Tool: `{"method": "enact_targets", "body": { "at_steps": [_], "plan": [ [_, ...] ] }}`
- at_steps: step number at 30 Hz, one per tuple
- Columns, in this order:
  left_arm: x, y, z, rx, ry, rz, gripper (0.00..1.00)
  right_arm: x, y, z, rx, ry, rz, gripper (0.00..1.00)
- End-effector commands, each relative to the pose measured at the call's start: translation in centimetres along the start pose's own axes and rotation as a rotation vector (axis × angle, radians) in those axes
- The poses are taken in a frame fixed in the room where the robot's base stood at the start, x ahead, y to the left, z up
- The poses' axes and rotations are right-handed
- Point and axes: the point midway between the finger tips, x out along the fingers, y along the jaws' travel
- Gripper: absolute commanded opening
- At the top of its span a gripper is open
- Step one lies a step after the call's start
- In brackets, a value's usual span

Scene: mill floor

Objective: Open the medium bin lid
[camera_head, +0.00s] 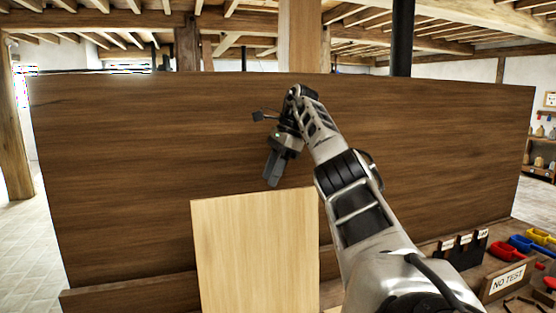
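A pale, flat wooden panel (256,250) stands low in the middle of the view, its top edge nearly level. I cannot tell whether it is the medium bin's lid; no bin body shows clearly. My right arm comes in from the lower right, and my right gripper (271,172) points downward just above the pale panel's top edge. Its dark fingers overlap from this angle, so whether they are open is unclear. Nothing shows held in them. I cannot tell whether they touch the panel. My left gripper is not in view.
A wide dark-brown wooden panel (130,170) rises behind the pale one and the gripper. Open floor (25,245) shows at left.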

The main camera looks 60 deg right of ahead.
Motion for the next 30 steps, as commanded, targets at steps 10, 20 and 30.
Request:
{"method": "enact_targets", "body": {
  "at_steps": [10, 20, 30],
  "plan": [
    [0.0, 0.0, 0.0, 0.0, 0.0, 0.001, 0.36, -2.6, -0.1, 0.3, -0.003, -0.005, 0.005, 0.36],
    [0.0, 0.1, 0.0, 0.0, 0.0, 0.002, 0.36, -3.7, 0.1, 0.0, 0.0, 0.001, 0.0, 0.36],
    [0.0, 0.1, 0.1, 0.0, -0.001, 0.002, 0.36, -3.7, 0.1, 0.0, 0.0, 0.001, 0.0, 0.36]
  ]
}}
